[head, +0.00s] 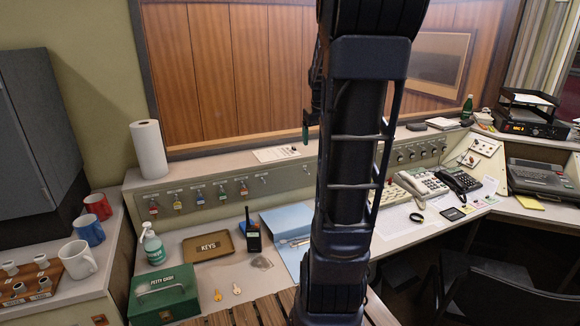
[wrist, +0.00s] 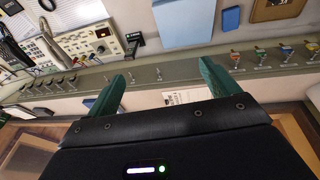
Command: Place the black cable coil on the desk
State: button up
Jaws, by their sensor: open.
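A small black loop (head: 417,217), which looks like the black cable coil, lies on the desk (head: 395,236) in front of the beige phone in the head view. I cannot make out the coil for certain in the wrist view. My gripper (head: 306,130) hangs in front of the wood-panelled wall, above the console ledge, up and to the left of the loop. In the wrist view my gripper (wrist: 163,78) shows two green fingers wide apart with nothing between them. My arm covers the middle of the head view and hides part of the desk.
Right of my arm are a beige phone (head: 420,183), a black phone (head: 459,182) and a chair (head: 500,292).

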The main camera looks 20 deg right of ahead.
jog(key=s+a+t+y, duration=0.1)
jog(key=s+a+t, duration=0.1)
jog(key=s+a, duration=1.6)
jog(key=shift+a, duration=0.4)
